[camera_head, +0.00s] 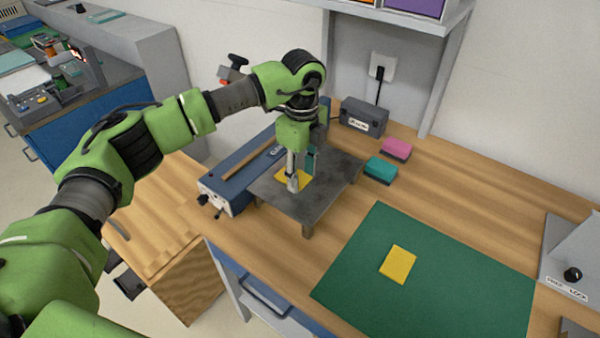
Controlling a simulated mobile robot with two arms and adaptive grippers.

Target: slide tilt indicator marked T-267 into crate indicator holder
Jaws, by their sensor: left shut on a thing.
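My left gripper (293,184) points down over a dark grey low stand (328,186) on the wooden bench. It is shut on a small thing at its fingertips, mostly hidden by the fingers. A yellow piece (306,179) shows around the fingertips, at or just above the stand top; I cannot tell whether it is the held thing. A second yellow piece (398,264) lies flat on the green mat (455,262). No T-267 marking is readable, and I cannot pick out the crate indicator holder. My right gripper is not in view.
A long blue-grey device (232,180) lies left of the stand. A dark grey box (364,117) and pink (396,149) and teal (381,169) blocks sit behind and to the right. A grey fixture (575,265) with a black knob is at the right edge. The mat is mostly clear.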

